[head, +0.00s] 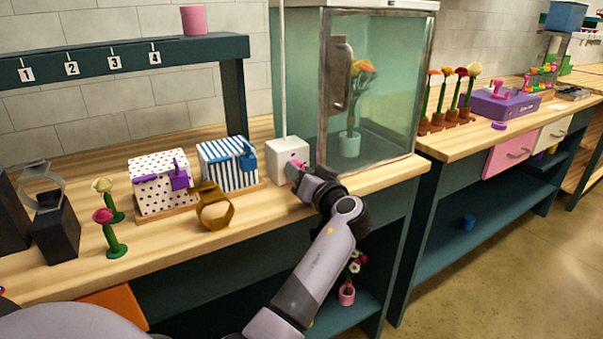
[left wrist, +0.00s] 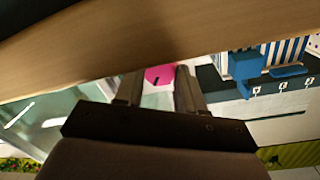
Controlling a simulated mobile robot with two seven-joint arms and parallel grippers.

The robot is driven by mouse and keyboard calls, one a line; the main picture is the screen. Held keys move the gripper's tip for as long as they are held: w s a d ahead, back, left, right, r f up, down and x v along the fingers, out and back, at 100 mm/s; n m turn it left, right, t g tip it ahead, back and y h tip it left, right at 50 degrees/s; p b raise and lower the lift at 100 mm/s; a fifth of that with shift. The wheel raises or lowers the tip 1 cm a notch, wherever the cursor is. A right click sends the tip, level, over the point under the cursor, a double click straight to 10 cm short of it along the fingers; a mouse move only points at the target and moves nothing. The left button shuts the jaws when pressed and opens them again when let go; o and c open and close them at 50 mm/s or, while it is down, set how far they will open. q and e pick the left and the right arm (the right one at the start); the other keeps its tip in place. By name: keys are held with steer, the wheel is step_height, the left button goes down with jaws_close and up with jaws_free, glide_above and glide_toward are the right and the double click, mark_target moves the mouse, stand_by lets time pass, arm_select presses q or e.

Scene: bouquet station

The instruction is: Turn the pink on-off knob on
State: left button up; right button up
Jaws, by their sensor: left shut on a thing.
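The pink knob (left wrist: 158,75) shows between the two fingers of my left gripper (left wrist: 158,84) in the left wrist view, with a small dark mark on it. In the head view a bit of the pink knob (head: 296,164) shows at the front of a small white box (head: 287,151) on the wooden bench. My left gripper (head: 302,172) reaches up to this face and is shut on the knob, hiding part of it. How far the knob is turned cannot be told. My right gripper is not in view.
A glass cabinet (head: 392,100) with a potted flower stands right of the white box. The bench front edge lies below my gripper.

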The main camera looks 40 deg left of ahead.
arm_select(q)
steer(key=o, duration=0.8)
steer(key=shift+c, duration=0.2)
steer(key=b+v, duration=0.1)
steer(key=v, duration=0.6)
steer(key=shift+r, duration=0.1)
